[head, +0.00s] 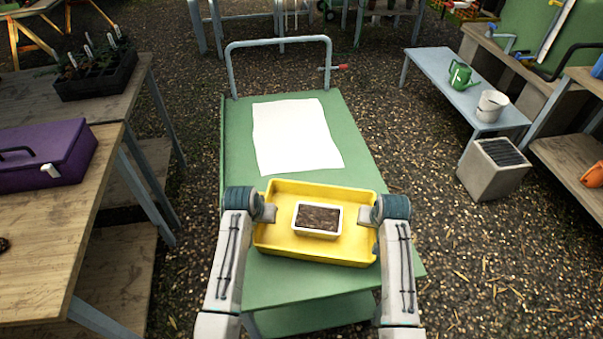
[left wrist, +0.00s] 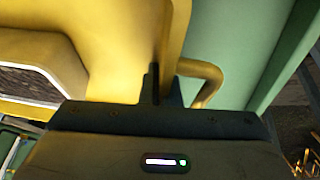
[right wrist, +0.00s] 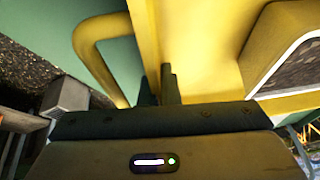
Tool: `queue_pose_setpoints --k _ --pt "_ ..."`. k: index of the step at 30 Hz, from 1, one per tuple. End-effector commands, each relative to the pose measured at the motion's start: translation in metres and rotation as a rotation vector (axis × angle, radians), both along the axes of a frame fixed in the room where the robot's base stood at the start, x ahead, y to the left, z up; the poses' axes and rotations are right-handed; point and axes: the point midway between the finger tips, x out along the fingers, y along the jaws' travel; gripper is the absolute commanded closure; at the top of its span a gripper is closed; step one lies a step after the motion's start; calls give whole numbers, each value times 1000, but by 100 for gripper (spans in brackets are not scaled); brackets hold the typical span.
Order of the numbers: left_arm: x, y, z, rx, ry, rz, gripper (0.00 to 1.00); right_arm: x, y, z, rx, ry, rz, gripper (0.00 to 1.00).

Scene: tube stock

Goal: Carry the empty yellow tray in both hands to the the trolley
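The yellow tray (head: 285,245) is over the near part of the green trolley (head: 360,150); I cannot tell whether it touches the top. It is not empty: a small white pot of dark soil (head: 318,219) sits in its middle. My left gripper (head: 267,214) is shut on the tray's left wall, beside a yellow loop handle (left wrist: 208,82). My right gripper (head: 367,215) is shut on the right wall, beside the other loop handle (right wrist: 92,55). In both wrist views the fingers straddle the wall. A white sheet (head: 295,135) lies on the trolley beyond the tray.
The trolley has a grey push bar (head: 278,42) at its far end. A wooden bench (head: 60,230) with a purple box (head: 45,160) stands left. Gravel between is clear.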

Motion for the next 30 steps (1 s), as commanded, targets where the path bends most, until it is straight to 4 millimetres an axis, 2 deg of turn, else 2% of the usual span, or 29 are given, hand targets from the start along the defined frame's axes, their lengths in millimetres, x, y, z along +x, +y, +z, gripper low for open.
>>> queue_pose_setpoints --k 5,9,19,23,30 --pt "1 1 -13 3 -1 0 100 0 -1 -13 -3 -2 -1 100" --pt "0 1 -11 3 0 1 76 0 -1 -10 -3 -1 -1 76" --pt "-1 1 -8 1 -1 0 76 0 0 -10 -1 0 0 76" --pt "-6 2 6 1 -3 1 76 0 0 -10 0 0 0 76" --pt "-25 8 53 1 -4 1 76 0 0 -10 0 0 0 76"
